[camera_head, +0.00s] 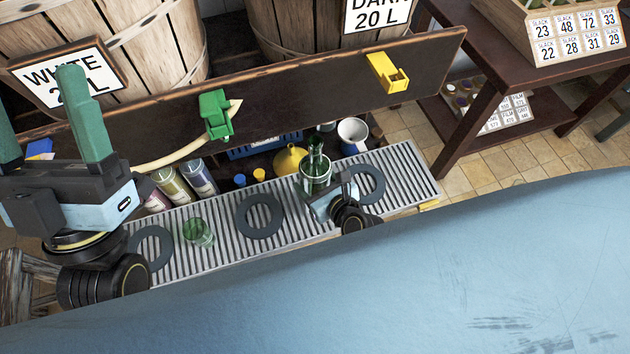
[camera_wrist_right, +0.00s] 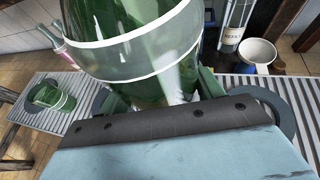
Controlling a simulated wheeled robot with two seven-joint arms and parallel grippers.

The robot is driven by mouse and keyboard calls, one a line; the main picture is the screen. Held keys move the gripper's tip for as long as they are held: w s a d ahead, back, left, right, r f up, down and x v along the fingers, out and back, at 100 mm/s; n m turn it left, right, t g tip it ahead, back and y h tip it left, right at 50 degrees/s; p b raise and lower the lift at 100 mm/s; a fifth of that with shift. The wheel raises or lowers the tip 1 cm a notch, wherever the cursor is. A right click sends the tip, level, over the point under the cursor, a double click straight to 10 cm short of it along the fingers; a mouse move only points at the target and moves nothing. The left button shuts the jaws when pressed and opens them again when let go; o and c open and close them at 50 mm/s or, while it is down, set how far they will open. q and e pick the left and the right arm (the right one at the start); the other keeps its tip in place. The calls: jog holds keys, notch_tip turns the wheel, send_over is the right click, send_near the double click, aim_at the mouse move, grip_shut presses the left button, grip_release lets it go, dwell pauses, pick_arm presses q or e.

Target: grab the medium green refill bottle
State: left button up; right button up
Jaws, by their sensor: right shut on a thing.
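A green glass bottle (camera_head: 316,170) with a narrow neck and a pale band stands upright over the right part of the grey slatted grate (camera_head: 222,216). In the right wrist view its large body (camera_wrist_right: 135,45) fills the top middle, between the green fingers of my right gripper (camera_wrist_right: 165,92). My right gripper (camera_head: 328,192) is shut on this bottle; its fingertips are partly hidden. I cannot tell whether the bottle's base touches the grate. My left gripper (camera_head: 48,125) is at the far left, its green fingers apart and empty.
A short green glass (camera_head: 198,232) stands on the grate among dark rings (camera_head: 260,215). A yellow funnel (camera_head: 290,160), a white cup (camera_head: 353,132) and several cylinders are behind it. A wooden board with green (camera_head: 215,113) and yellow (camera_head: 386,72) taps overhangs the back.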

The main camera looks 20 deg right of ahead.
aim_at(320, 172)
notch_tip(320, 172, up, 5)
jog(key=p, duration=0.3)
jog(key=shift+r, duration=0.15)
jog(key=shift+r+p, duration=0.7)
jog(key=shift+r, duration=0.05)
pick_arm(q)
jog(key=w+f+g+y, duration=0.3)
jog(key=w+f+g, duration=0.2)
jog(key=f+g, duration=0.2)
jog(key=shift+w+d+f+g, duration=0.35)
jog(key=shift+w+f+g, duration=0.05)
jog(key=shift+g, duration=0.6)
pick_arm(e)
jog(key=shift+r, duration=0.15)
jog(key=shift+w, duration=0.1)
